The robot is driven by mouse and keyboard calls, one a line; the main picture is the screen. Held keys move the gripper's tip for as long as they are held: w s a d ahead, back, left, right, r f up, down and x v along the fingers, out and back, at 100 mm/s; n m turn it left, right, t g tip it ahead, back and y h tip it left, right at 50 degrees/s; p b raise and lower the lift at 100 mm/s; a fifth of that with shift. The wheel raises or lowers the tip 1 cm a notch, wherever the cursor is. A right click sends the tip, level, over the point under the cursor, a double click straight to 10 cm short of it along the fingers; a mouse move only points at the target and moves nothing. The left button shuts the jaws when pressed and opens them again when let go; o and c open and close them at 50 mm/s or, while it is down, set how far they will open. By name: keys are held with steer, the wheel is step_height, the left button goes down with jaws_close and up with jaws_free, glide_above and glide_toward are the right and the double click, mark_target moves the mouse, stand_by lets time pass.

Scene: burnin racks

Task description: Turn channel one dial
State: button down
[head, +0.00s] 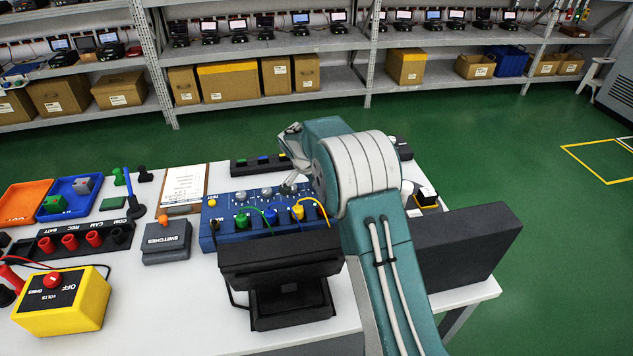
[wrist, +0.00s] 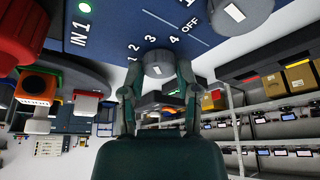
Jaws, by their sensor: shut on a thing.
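The blue panel (head: 228,228) lies on the white table, with a row of grey dials along its back, such as one grey dial (head: 239,196) left of my arm. In the wrist view, my gripper (wrist: 157,82) has its two fingers on either side of a grey dial (wrist: 157,62) and is shut on it. White marks 1, 2, 3, 4 and OFF curve around this dial, and IN 1 is printed beside it. I cannot tell its exact setting. In the head view, my arm partly hides my gripper (head: 290,185) and the panel's right side.
A second dial (wrist: 238,14) shows close by in the wrist view. Coloured plugs with cables, such as a green plug (head: 242,221), stand at the panel's front. A dark monitor (head: 280,255) stands before it. A yellow meter (head: 65,305) and a switch box (head: 167,243) are left.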

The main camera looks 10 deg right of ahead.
steer(key=shift+c, duration=1.7)
jaws_free()
steer(key=shift+a+f, duration=0.15)
steer(key=shift+f, duration=0.1)
steer(key=shift+r, duration=0.1)
steer(key=shift+r, duration=0.1)
steer(key=shift+r, duration=0.15)
steer(key=v, duration=1.1)
steer(key=shift+a+r, duration=0.2)
steer(key=shift+a, duration=0.05)
